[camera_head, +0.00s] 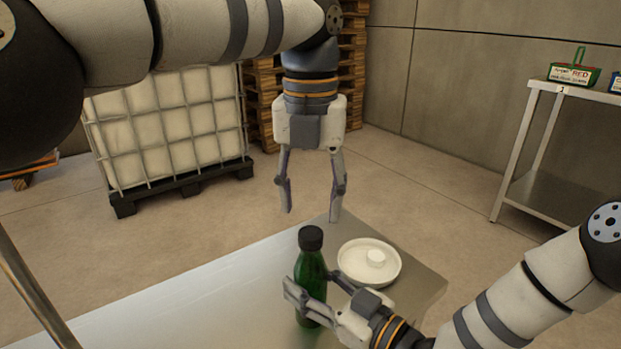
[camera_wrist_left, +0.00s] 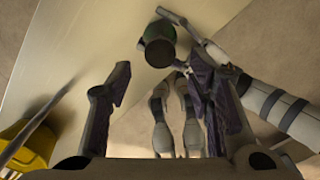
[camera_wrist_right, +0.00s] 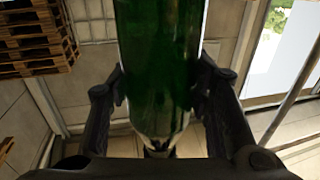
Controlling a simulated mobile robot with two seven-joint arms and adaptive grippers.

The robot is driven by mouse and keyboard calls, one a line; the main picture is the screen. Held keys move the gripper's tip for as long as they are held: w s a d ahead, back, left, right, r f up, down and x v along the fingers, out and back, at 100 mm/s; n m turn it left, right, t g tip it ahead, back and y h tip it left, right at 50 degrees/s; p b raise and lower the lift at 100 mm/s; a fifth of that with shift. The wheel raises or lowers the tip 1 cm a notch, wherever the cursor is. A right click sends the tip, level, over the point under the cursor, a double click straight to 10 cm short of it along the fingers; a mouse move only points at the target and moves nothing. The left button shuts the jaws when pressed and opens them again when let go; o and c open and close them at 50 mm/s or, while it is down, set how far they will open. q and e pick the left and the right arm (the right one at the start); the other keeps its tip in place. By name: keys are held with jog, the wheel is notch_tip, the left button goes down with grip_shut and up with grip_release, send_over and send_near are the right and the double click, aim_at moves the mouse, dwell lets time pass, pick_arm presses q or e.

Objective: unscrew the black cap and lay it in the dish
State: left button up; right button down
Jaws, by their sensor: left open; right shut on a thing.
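A green bottle (camera_head: 311,272) stands upright on the table (camera_head: 200,305) with a black cap (camera_head: 311,238) on its top. My right gripper (camera_head: 313,290) is shut around the bottle's body; the bottle also fills the middle of the right wrist view (camera_wrist_right: 160,60). My left gripper (camera_head: 311,212) is open and empty, pointing down, with its fingertips above and behind the cap in the head view. In the left wrist view the cap (camera_wrist_left: 158,54) shows beyond the open fingers (camera_wrist_left: 158,85).
The table's right corner (camera_head: 430,285) lies just past the dish. A caged white tank (camera_head: 165,125) and stacked pallets (camera_head: 262,100) stand behind.

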aim_at(311, 233)
pick_arm(q)
notch_tip(311, 233, down, 5)
jog(key=shift+f, duration=0.15)
